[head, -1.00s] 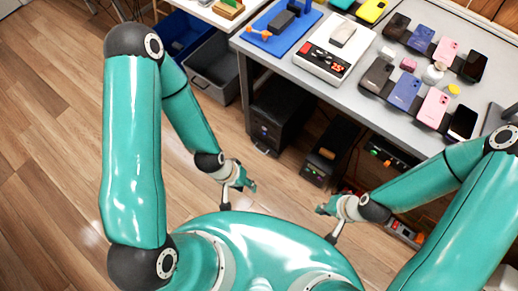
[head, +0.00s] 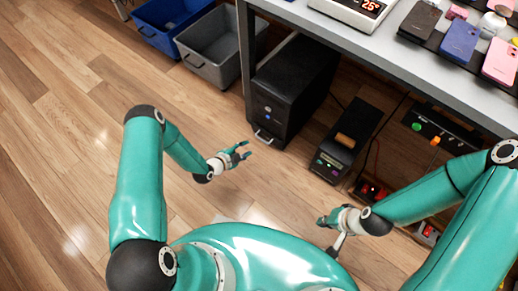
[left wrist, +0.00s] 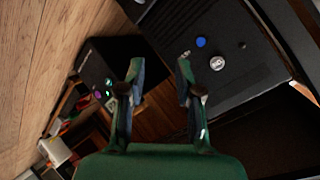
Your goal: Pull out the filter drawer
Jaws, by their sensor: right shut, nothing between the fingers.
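The black tower unit (head: 290,90) stands on the floor under the table, with buttons on its front. A pale bar handle (head: 263,137) sits low on that front, on what looks like the filter drawer; the drawer looks flush. In the left wrist view the unit (left wrist: 225,50) fills the upper right, and a pale handle (left wrist: 304,93) shows at the right edge. My left gripper (head: 245,153) is open and empty, in front of and below the handle, apart from it. Its spread fingers (left wrist: 160,72) show in the wrist view. My right gripper (head: 324,219) is shut and empty, further right.
A second black unit (head: 345,140) with lit buttons stands right of the tower. A grey bin (head: 212,45) and a blue bin (head: 165,22) stand to the left. The tabletop (head: 375,48) overhangs the tower. The wooden floor (head: 70,130) is clear at left.

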